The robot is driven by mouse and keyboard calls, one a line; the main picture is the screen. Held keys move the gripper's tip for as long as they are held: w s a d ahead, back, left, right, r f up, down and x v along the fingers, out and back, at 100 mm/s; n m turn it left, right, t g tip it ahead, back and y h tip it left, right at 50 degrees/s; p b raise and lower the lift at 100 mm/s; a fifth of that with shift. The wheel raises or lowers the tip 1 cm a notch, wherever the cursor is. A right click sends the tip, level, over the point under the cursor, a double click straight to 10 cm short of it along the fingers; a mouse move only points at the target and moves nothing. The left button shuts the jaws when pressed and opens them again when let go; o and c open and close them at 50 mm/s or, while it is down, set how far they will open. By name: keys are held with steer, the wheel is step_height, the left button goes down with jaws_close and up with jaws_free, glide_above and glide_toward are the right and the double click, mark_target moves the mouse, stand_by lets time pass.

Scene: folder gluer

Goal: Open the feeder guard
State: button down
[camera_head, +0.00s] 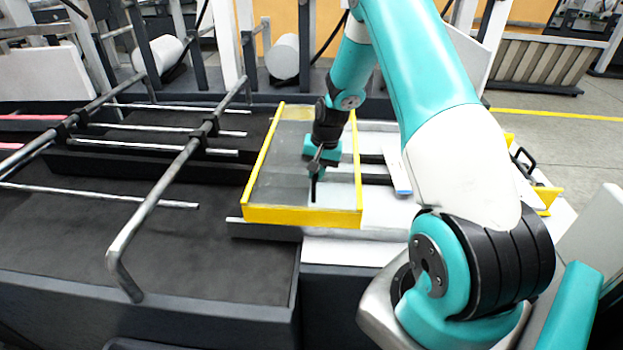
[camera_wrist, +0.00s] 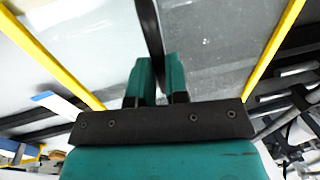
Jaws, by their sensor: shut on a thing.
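The feeder guard (camera_head: 271,168) is a clear panel in a yellow frame. It lies over the middle of the machine bed in the head view, and I cannot tell whether it is tilted. Its panel (camera_wrist: 215,50) and yellow side bars also show in the wrist view. My gripper (camera_head: 316,170) is above the panel, toward its right side. In the wrist view my gripper (camera_wrist: 158,75) has its teal fingers closed around a narrow black bar (camera_wrist: 150,25), which appears to be the guard's handle. The fingers hide part of the bar.
A feeder table with dark belts (camera_head: 190,225) and bent metal rails (camera_head: 165,185) lies to the left. Another yellow-framed part with a black handle (camera_head: 524,158) is at the right. A white piece with a blue edge (camera_head: 397,172) lies right of the guard.

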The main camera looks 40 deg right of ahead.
steer(key=shift+w+a, duration=0.35)
steer(key=shift+a, duration=0.05)
steer(key=c, duration=1.1)
jaws_free()
steer(key=shift+w+a, duration=0.1)
steer(key=shift+a, duration=0.05)
steer(key=shift+r, duration=0.1)
steer(key=shift+d+r, duration=0.25)
steer(key=s+r+b, duration=0.1)
steer(key=r, duration=0.4)
steer(key=d+r+b, duration=0.1)
steer(key=r, duration=0.5)
steer(key=s+d+r+b, duration=0.1)
steer(key=r, duration=0.4)
steer(key=shift+s+r, duration=0.25)
steer(key=shift+s, duration=0.05)
